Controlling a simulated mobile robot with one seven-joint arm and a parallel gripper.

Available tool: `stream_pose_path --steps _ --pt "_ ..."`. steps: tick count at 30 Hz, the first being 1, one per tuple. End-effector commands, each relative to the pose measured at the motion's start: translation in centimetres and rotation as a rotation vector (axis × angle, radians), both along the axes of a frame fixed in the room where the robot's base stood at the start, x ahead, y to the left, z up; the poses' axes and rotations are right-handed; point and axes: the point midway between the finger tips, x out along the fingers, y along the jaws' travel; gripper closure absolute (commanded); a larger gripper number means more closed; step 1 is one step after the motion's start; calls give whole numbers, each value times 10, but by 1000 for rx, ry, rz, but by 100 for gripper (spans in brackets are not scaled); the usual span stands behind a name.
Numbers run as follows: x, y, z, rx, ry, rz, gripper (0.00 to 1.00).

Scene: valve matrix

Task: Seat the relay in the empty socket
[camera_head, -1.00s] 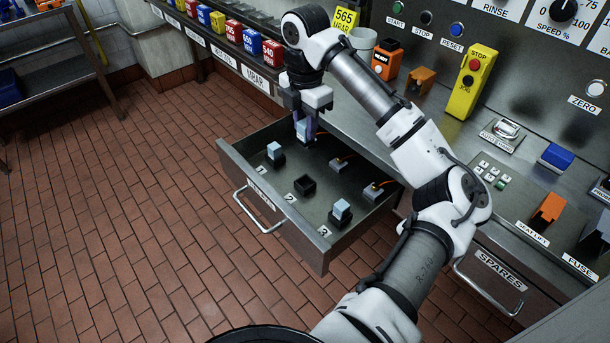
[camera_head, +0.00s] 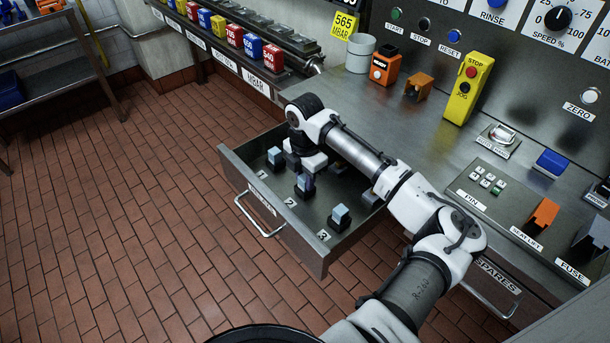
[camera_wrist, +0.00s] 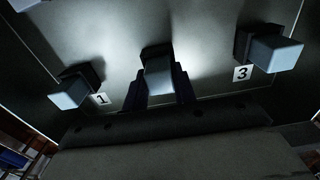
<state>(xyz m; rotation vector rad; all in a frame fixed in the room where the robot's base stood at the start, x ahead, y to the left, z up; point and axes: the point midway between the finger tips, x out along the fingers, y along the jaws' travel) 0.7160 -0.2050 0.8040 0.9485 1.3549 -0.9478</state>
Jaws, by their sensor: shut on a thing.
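The relay, a pale blue-grey block (camera_head: 305,183), is at socket 2, the middle one, in the open drawer. My gripper (camera_wrist: 160,88) is shut on it, with dark fingers on both sides; the relay also shows in the wrist view (camera_wrist: 159,78). The relay stands roughly upright over the black socket (camera_head: 306,195). The fingers and relay hide most of that socket, so I cannot tell whether the relay is fully down. A similar relay (camera_head: 275,154) stands in socket 1, and another (camera_head: 340,212) stands in socket 3.
The steel drawer (camera_head: 318,256) is pulled out, with walls around the sockets. My arm crosses above its right side and hides part of the drawer floor. The counter with buttons and levers lies behind and to the right. Red tile floor is clear at left.

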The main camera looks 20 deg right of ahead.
Motion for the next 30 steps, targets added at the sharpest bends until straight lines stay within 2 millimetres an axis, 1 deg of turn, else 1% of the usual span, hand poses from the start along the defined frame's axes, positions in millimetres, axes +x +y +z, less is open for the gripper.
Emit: stream_pose_path --steps 8,9,14,21,25,28,30 --pt "0 0 -3 1 0 0 96" --pt "0 0 -4 1 0 0 72" --pt "0 0 -3 0 0 0 51" --pt "0 0 -2 0 0 0 51" --pt "0 0 3 -1 -1 0 51" --pt "1 0 15 0 -2 -1 51" --pt "1 0 28 -1 -4 0 51"
